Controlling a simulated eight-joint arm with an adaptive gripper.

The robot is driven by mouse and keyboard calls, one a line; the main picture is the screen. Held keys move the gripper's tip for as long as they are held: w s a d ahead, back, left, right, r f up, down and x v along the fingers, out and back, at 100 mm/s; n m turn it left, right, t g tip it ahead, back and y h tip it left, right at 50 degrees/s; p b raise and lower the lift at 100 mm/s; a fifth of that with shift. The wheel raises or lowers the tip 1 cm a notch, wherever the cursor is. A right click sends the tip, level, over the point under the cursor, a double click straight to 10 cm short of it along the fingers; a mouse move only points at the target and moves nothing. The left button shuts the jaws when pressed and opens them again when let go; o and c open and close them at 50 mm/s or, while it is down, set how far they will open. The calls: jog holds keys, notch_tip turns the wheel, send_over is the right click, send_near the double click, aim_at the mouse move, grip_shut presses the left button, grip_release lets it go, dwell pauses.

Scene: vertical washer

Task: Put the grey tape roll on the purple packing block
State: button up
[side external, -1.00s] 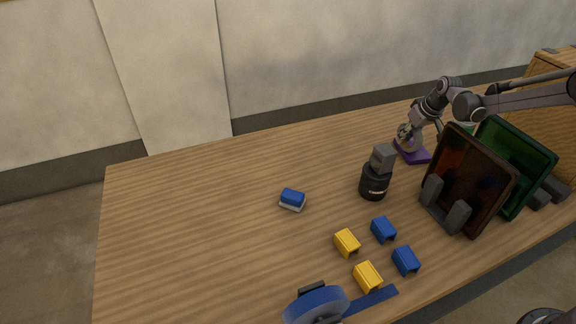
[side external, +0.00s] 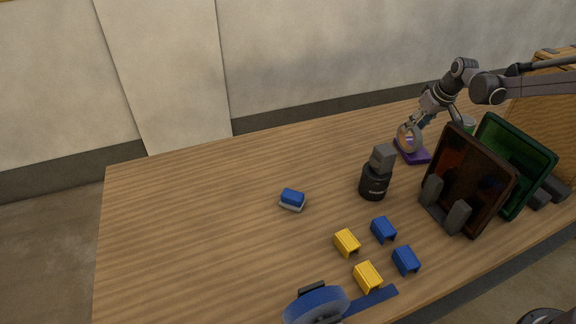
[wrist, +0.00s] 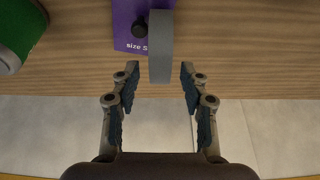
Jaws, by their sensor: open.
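The grey tape roll (side external: 409,138) stands on its edge on the purple packing block (side external: 418,158) at the back right of the table. In the wrist view the roll (wrist: 160,50) is seen edge-on over the purple block (wrist: 124,35), which bears the print "size S". My gripper (wrist: 158,72) is open, with one finger either side of the roll's near edge and a gap on both sides. In the side view my gripper (side external: 424,122) is just behind and right of the roll. The roll's contact with the block is partly hidden.
A black cylinder with a grey block (side external: 383,158) on top stands in front. A dark tray (side external: 465,180) and a green tray (side external: 520,165) stand in racks at right. A green can (wrist: 20,30) is near the block. The left table is mostly clear.

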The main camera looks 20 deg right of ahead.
jog(key=shift+v, duration=2.9)
jog(key=shift+a+r, duration=0.1)
jog(key=shift+r, duration=0.05)
jog(key=s+a+r+m+t, duration=0.2)
jog(key=s+a+r, duration=0.6)
jog(key=s+a, duration=0.35)
jog(key=s+a+f+n, duration=0.1)
jog(key=s+a+f, duration=0.1)
jog(key=s, duration=0.6)
jog(key=s+a+f+n, duration=0.1)
jog(key=s+f, duration=0.2)
jog(key=s, duration=0.5)
jog(key=shift+a+t, duration=0.3)
jog(key=shift+a, duration=0.1)
